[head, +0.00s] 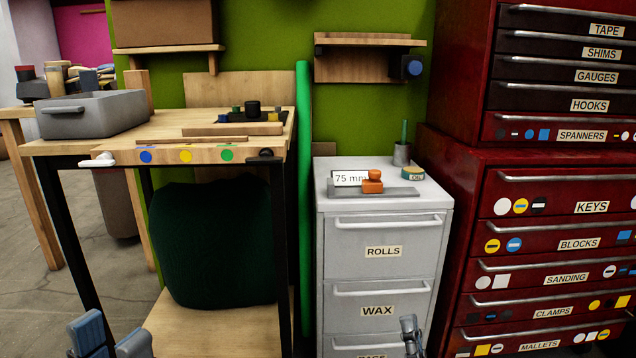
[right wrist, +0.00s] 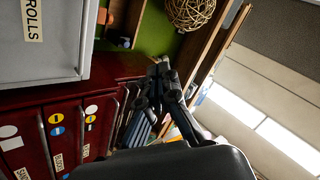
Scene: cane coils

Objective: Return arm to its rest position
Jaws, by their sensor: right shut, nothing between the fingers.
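My left gripper (head: 108,338) shows at the bottom left of the head view, its two blue-grey fingers apart with nothing seen between them. It is in front of the wooden workbench. My right gripper (head: 410,335) shows only as a small grey tip at the bottom edge, in front of the grey cabinet's lower right side. In the right wrist view the right gripper (right wrist: 163,68) has its fingers together and holds nothing. Most of both arms is outside the head view.
A grey drawer cabinet (head: 384,285) and red drawer units (head: 470,185) stand at the right. The workbench (head: 160,130) carries a grey bin (head: 92,115). A dark green sack (head: 215,245) sits beneath it. A woven cane ball (right wrist: 190,10) shows in the right wrist view.

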